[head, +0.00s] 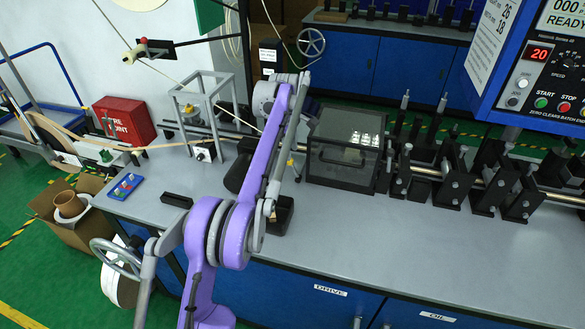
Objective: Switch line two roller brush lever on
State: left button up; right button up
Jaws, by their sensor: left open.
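Which part is the line two roller brush lever I cannot tell. Several upright posts with pale knobs, one of them a lever-like post (441,103), stand along the rod line right of the dark clear-lidded box (345,148). A small white switch box (204,152) sits at the foot of the grey frame. My purple left arm rises over the bench's front edge and reaches towards the back. My left gripper (303,112) is at its far end, left of the lidded box, mostly hidden behind the wrist and forearm; it appears empty. My right gripper is out of view.
The grey bench top (420,245) is clear in front of the posts. A control panel (545,75) showing 20 hangs at upper right. A handwheel (116,258) juts out at the front left. A red fire-point box (125,121) stands beyond the bench's left end.

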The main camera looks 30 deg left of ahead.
aim_at(293, 168)
pick_arm(q)
jog(key=f, duration=0.3)
jog(key=w+f, duration=0.1)
jog(key=f, duration=0.5)
jog(key=shift+w+f+b, duration=0.25)
jog(key=shift+w+b, duration=0.05)
jog(key=shift+b, duration=0.1)
grip_shut()
dwell(0.9)
